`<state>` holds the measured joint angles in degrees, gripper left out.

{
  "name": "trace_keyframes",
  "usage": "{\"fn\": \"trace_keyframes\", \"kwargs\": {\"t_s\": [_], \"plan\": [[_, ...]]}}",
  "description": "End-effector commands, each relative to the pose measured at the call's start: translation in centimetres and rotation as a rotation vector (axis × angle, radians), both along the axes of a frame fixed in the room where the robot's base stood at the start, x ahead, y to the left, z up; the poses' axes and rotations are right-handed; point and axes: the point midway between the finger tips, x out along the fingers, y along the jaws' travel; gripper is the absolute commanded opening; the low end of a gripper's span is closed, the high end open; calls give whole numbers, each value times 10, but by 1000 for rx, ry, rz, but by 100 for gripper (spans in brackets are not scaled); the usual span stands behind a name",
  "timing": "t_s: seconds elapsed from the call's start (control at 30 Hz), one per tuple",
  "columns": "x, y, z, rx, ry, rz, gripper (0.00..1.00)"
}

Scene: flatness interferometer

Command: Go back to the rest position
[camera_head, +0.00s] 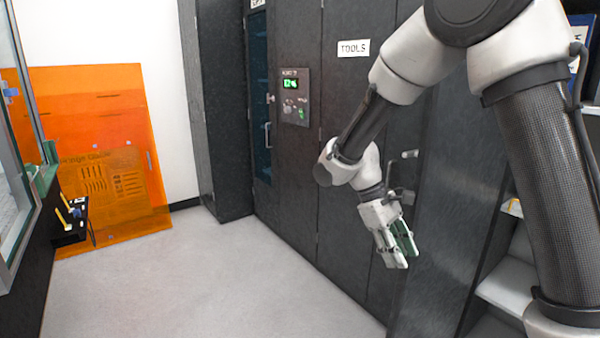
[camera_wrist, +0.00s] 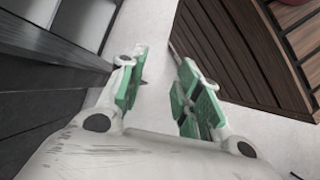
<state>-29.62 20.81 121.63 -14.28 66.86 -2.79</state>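My gripper (camera_head: 402,250) hangs below my bent arm in the head view, in front of the dark cabinet doors (camera_head: 335,180). Its fingers point down toward the floor. In the wrist view the two green-padded fingers of my gripper (camera_wrist: 158,88) stand apart with bare floor (camera_wrist: 155,75) showing between them. Nothing is held between them.
A dark cabinet with a "TOOLS" label (camera_head: 353,48) and a small panel (camera_head: 295,97) lines the right side. White shelves (camera_head: 508,285) show at lower right. An orange panel (camera_head: 100,160) leans on the far wall. The floor at centre left is clear. Brown slatted wood (camera_wrist: 245,45) shows in the wrist view.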

Motion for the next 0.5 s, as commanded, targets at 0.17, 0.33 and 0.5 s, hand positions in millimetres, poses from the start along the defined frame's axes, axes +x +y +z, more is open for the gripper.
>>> {"fn": "trace_keyframes", "kwargs": {"t_s": [0.17,0.33,0.5], "plan": [[-43,-38,49,177,-188,-215,34],[-86,-70,83,312,-366,-390,34],[-131,-99,109,408,-541,-522,34]]}}
